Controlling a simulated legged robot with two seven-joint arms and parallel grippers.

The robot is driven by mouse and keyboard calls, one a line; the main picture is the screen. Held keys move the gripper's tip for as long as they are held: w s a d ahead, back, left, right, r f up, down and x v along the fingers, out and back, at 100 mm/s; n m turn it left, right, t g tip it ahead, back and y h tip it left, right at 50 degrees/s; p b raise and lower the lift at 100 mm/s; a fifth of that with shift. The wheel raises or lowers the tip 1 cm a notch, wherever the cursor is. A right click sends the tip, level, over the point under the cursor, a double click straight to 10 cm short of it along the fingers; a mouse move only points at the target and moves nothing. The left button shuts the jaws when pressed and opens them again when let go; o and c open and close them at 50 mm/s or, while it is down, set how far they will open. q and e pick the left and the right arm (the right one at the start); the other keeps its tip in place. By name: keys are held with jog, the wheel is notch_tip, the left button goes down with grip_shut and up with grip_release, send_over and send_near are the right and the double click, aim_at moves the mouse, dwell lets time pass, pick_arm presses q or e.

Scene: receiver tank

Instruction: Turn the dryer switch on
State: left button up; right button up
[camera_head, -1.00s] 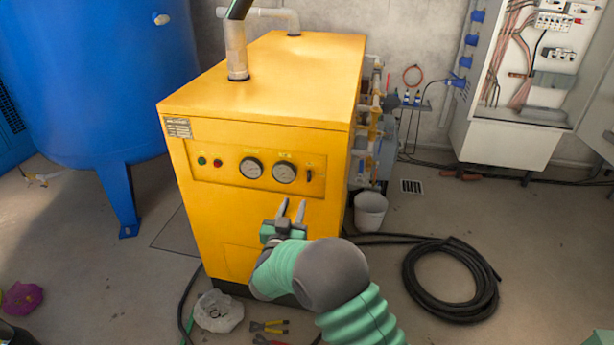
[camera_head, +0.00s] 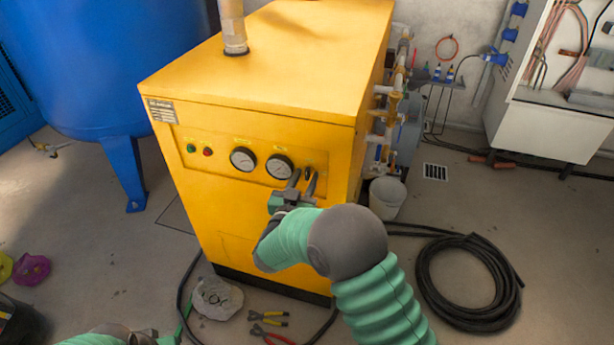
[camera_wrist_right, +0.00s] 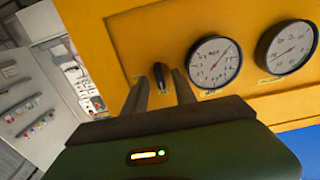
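The yellow dryer (camera_head: 245,225) stands in the middle, its front panel carrying two gauges, a green and a red button and a small dark switch (camera_head: 308,171) at the right end. In the right wrist view the switch (camera_wrist_right: 160,75) shows between the finger tips. My right gripper (camera_head: 302,178) is open in front of the panel, a finger on each side of the switch; I cannot tell if either touches it. It also shows in the wrist view (camera_wrist_right: 160,90). My left gripper (camera_head: 142,338) is partly cut off at the bottom edge; its fingers are unclear.
A blue tank (camera_head: 105,60) stands at the left. A black hose coil (camera_head: 470,280) and a white bucket (camera_head: 387,197) are on the floor at the right. Pliers (camera_head: 270,325) and a crumpled pale bag (camera_head: 217,297) lie before the dryer. An open electrical cabinet (camera_head: 545,130) is at the back right.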

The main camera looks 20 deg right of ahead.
jog(key=shift+w+a, duration=0.1)
jog(key=shift+a, duration=0.05)
grip_shut()
